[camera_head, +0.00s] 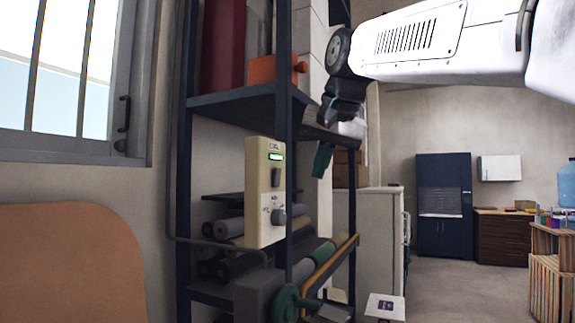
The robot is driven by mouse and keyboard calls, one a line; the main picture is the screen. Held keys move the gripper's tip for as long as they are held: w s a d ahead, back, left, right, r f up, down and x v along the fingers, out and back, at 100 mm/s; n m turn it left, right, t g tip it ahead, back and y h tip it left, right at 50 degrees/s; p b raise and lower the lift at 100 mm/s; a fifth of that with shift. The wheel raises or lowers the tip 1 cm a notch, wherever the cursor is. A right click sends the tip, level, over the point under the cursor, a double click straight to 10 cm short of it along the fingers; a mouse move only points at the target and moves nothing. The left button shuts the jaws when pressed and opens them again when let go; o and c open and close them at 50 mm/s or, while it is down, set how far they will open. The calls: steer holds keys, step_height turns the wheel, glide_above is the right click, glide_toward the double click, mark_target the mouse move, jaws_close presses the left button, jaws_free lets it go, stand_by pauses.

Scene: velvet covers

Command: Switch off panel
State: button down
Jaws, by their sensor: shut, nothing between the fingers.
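The cream control panel (264,192) is fixed on the front of the dark shelving, upright and facing partly right. It has a small green-lit display (275,157) near the top, a dark rocker-like part (276,177) below it and a grey round knob (279,216) low on its face. The knob's exact setting is too small to read. My gripper (322,160), with teal fingertips, hangs down from my white arm to the right of the panel. It is apart from the panel, shut and empty.
Dark metal shelving (240,98) holds an orange box (272,70) above and rolls of fabric below. A shelf post stands beside the panel. A light cabinet (379,235) stands behind to the right. A wooden crate (552,285) is at far right; the floor between is mostly clear.

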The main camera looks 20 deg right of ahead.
step_height(320, 180, up, 8)
steer(key=m+t, duration=0.1)
steer(key=m, duration=0.1)
steer(key=shift+s+a, duration=0.2)
steer(key=shift+s, duration=0.05)
steer(key=shift+f, duration=0.1)
glide_toward(277, 177)
steer(key=d+x, duration=0.1)
steer(key=x, duration=0.5)
steer(key=shift+d, duration=0.25)
steer(key=shift+f, duration=0.15)
